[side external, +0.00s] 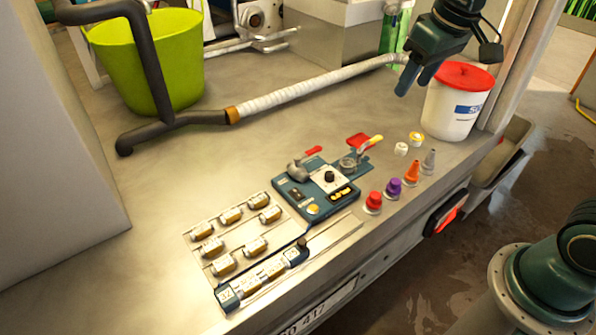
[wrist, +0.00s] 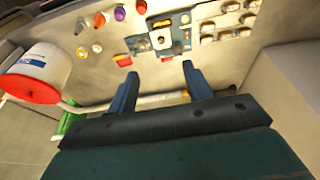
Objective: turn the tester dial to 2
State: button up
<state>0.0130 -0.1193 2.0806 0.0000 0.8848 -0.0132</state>
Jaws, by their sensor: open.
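The tester (side external: 313,190) is a blue box on the grey bench, with a red-handled lever and a yellow button. Its dial (side external: 329,176) is a small black knob on a white plate; I cannot read its numbers or its setting. My gripper (side external: 415,80) is open and empty, high above the bench, to the right of and behind the tester, near the white bucket. In the wrist view the tester (wrist: 178,30) lies beyond the open fingertips (wrist: 158,72), well apart from them. The dial's pointer is too small to make out there.
A white bucket with a red lid (side external: 458,100) stands below and right of my gripper. Several coloured caps and cones (side external: 393,187) line the bench edge. A tray of labelled cylinders (side external: 240,240) lies left of the tester. A white hose (side external: 310,88) and green bucket (side external: 140,60) are behind.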

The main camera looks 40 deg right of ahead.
jog(key=w+f+g, duration=0.2)
jog(key=w+f, duration=0.6)
jog(key=w, duration=0.4)
jog(key=g, duration=0.1)
send_over(330, 174)
notch_tip(330, 174, down, 16)
jog(key=shift+f, duration=0.2)
notch_tip(330, 174, down, 14)
jog(key=shift+r, duration=0.25)
jog(key=c, duration=1)
